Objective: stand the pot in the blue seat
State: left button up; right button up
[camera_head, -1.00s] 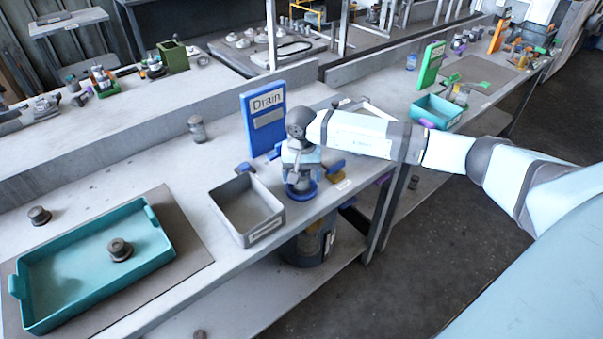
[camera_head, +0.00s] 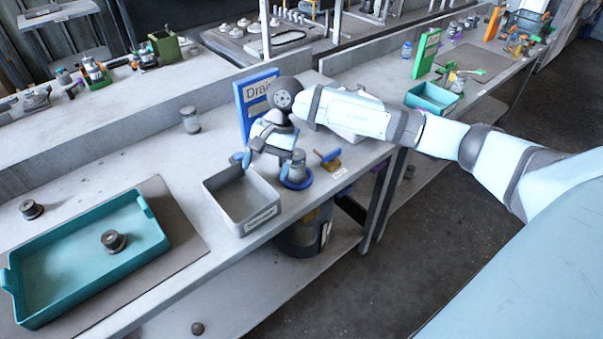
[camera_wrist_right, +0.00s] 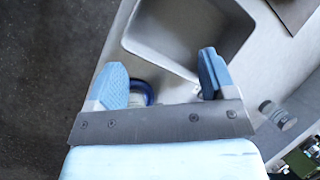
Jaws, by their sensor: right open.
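The pot (camera_head: 298,165), a small grey jar, stands upright in the blue seat (camera_head: 296,184), a ring on the front part of the bench, right of the grey bin. My right gripper (camera_head: 265,148) is open and empty, behind and left of the pot, apart from it. In the right wrist view its blue fingers (camera_wrist_right: 162,80) are spread wide; part of the blue seat shows beside the left finger, and the pot is mostly hidden there. My left gripper is not in view.
The open grey bin (camera_head: 243,200) is close by on the left. A blue "Drain" sign (camera_head: 243,112) stands behind my gripper. A blue-handled piece (camera_head: 329,158) lies right of the seat. Another grey jar (camera_head: 190,120) stands farther back. A teal tray (camera_head: 150,245) is at front left.

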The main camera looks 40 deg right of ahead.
jog(key=s+a+m+t+y, duration=0.35)
jog(key=a+m+y, duration=0.35)
jog(key=a+m, duration=0.25)
jog(key=s+a+m+t+y, duration=0.3)
jog(key=s+a+m+y, duration=0.2)
jog(key=a+m+y, duration=0.45)
jog(key=s+d+f+m+t+h, duration=0.1)
jog(key=d+f+m+t+h, duration=0.5)
jog(key=m, duration=0.9)
jog(key=s+d+f+m+t+h, duration=0.2)
jog(key=f+m+t+h, duration=0.45)
jog(key=m, duration=0.75)
jog(key=s+d+f+m+g+h, duration=0.4)
jog(key=s+f+m+g+h, duration=0.25)
jog(key=s+f+m, duration=0.55)
notch_tip(320, 180, up, 10)
jog(key=p, duration=1)
jog(key=shift+s+d+r+g, duration=0.15)
jog(key=shift+d+r+g, duration=0.1)
jog(key=shift+d+g, duration=0.15)
